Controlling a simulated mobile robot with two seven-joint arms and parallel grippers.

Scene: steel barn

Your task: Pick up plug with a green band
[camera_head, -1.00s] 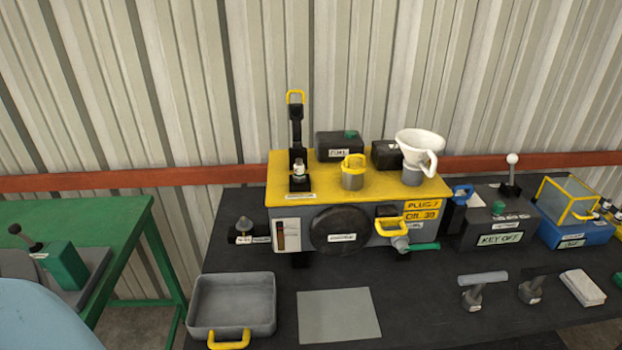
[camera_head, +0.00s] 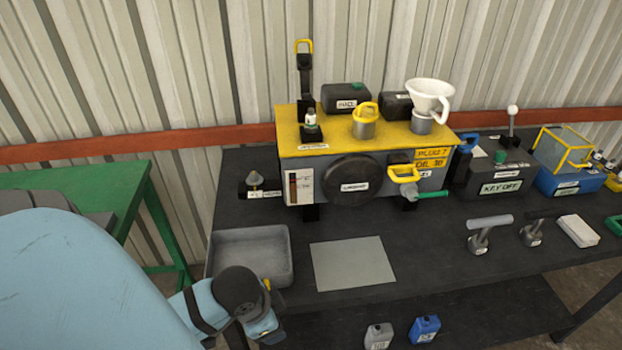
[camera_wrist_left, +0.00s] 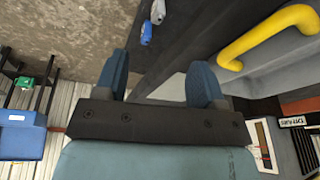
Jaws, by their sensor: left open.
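My left gripper (camera_head: 264,326) is at the front edge of the grey tray, well below and in front of both. In the left wrist view my left gripper (camera_wrist_left: 161,80) is open with nothing between its blue fingers. My right gripper is out of view.
The grey tray (camera_head: 222,242) and a flat grey sheet (camera_head: 352,263) lie on the black bench. Bottles (camera_head: 425,329) sit on the lower shelf.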

